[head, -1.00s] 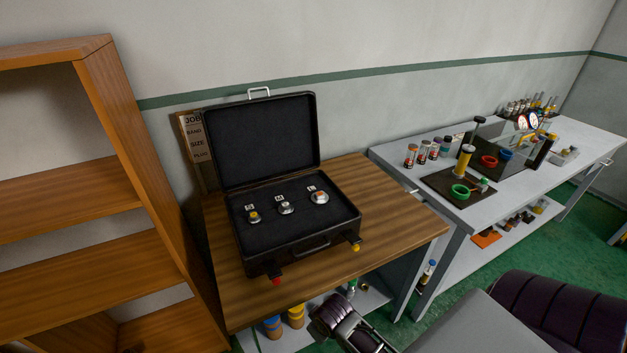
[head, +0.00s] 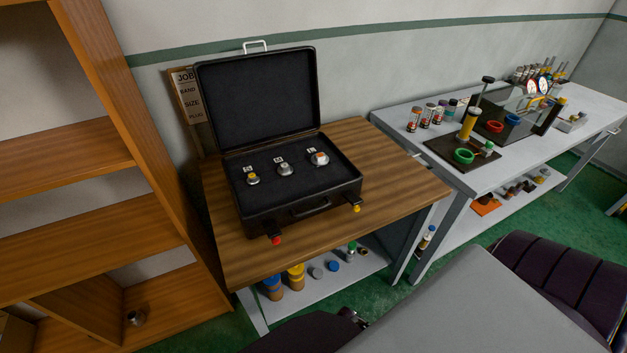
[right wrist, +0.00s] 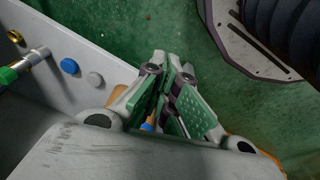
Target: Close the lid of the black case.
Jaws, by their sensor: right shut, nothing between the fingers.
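The black case (head: 300,203) stands open on the wooden-topped table. Its lid (head: 258,100) is raised upright against the wall side, with a pale handle on its top edge. Three small fittings (head: 285,168) with little labels sit in the dark foam of the base. My right gripper (right wrist: 175,95) is shut and empty in the right wrist view, low above the green floor beside a pale shelf, away from the case. My left gripper is not in view.
A wooden shelf unit (head: 95,160) stands close on the left. A job board (head: 190,110) leans behind the case. The wooden tabletop (head: 390,180) is clear right of the case. A grey bench (head: 400,129) with jars and vises stands at the right.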

